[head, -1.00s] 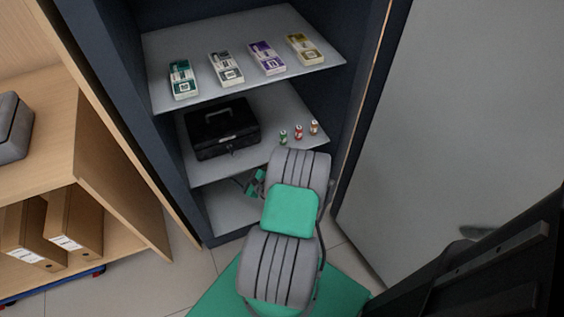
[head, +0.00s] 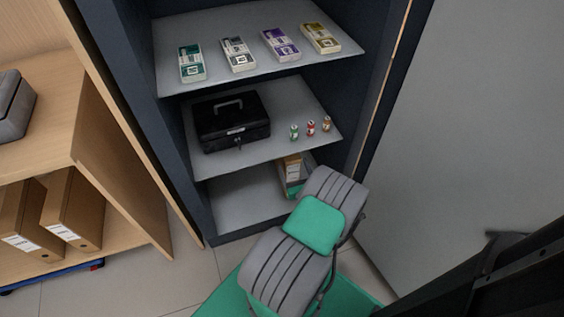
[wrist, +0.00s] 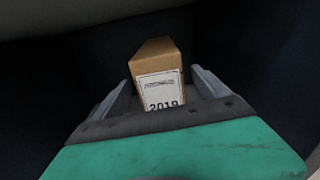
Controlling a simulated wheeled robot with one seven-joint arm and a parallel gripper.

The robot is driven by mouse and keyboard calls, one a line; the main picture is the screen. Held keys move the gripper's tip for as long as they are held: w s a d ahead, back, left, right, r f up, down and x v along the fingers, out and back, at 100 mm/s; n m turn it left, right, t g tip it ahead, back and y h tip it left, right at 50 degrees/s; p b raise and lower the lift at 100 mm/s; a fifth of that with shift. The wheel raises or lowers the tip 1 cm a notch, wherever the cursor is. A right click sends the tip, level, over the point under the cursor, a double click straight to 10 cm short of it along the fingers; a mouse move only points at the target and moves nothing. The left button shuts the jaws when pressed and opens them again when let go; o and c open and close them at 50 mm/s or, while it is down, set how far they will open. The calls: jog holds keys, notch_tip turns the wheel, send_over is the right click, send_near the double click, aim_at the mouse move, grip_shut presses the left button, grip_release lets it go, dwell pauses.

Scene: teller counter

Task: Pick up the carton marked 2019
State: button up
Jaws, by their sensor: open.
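The carton marked 2019 (wrist: 158,72) is a brown box with a white label, seen ahead in the wrist view. Its label reads 2019, and its lower edge is hidden by my gripper's body. My gripper (wrist: 161,80) is open, with one grey finger on each side of the carton; I cannot tell whether they touch it. In the head view a brown carton with a white label (head: 292,167) shows on the right of the bottom shelf (head: 240,205), partly behind my arm. My fingers are mostly hidden there.
The middle shelf (head: 265,140) above holds a black cash box (head: 232,122) and several small coin rolls. The top shelf (head: 190,30) carries banknote bundles. An open grey door (head: 460,130) stands right. The left of the bottom shelf is clear.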

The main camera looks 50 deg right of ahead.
jog(key=shift+f, duration=0.35)
jog(key=shift+w+d+r+m+b, duration=0.1)
jog(key=shift+w+d+m+b, duration=0.05)
jog(key=shift+w+d+b, duration=0.35)
jog(key=shift+w+d+m+b, duration=0.15)
jog(key=shift+w+d+b, duration=0.1)
jog(key=shift+w+b, duration=0.25)
jog(key=b+x, duration=0.4)
jog(key=shift+w+d+r+b, duration=0.15)
jog(key=shift+w+d+b, duration=0.05)
jog(key=shift+w+b, duration=0.15)
jog(key=shift+c, duration=0.5)
grip_shut()
jog(key=shift+d+r, duration=0.1)
